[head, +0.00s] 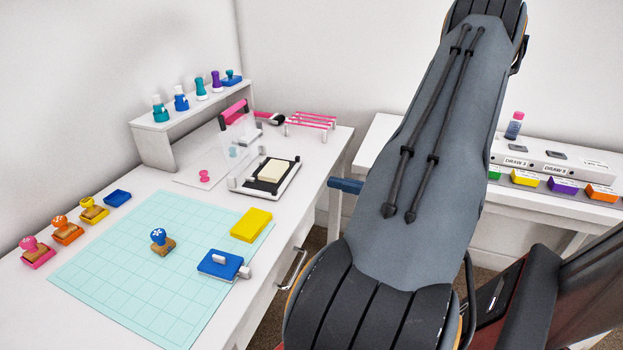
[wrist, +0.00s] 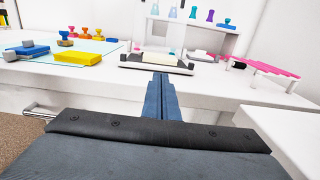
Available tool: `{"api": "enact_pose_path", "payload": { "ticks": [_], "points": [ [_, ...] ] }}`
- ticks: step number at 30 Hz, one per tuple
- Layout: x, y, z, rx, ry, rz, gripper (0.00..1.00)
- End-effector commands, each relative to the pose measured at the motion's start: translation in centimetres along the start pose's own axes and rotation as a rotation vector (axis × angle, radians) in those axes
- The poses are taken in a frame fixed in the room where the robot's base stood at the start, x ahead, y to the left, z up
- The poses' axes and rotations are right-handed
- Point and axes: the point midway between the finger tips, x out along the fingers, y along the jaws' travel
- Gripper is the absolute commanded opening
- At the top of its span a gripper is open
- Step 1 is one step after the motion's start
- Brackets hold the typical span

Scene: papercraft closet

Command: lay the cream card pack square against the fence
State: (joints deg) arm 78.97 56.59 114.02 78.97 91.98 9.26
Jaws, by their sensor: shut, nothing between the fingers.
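The cream card pack (head: 272,170) lies flat on the dark bed of a stamping platform (head: 283,185) with pale side rails and a raised clear lid. In the wrist view the pack (wrist: 154,58) shows as a thin cream strip on the platform (wrist: 130,66). No part is clearly recognisable as the fence, and I cannot tell whether the pack touches a rail. My gripper (head: 345,186) is at the table's right edge, to the right of the platform and apart from the pack. In the wrist view its blue fingers (wrist: 160,82) are together and empty, pointing at the platform.
Stamps stand along the left. A pink rack (head: 310,122) stands behind the platform. A small shelf (head: 190,115) holds bottles. A second table (head: 560,200) is at right.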

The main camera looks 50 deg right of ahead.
Motion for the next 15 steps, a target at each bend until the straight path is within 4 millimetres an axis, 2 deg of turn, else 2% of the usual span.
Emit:
{"api": "enact_pose_path", "payload": {
  "ticks": [15],
  "points": [
    [9.4,0.3,0.0,0.001,0.003,0.009,0.00]
  ]
}}
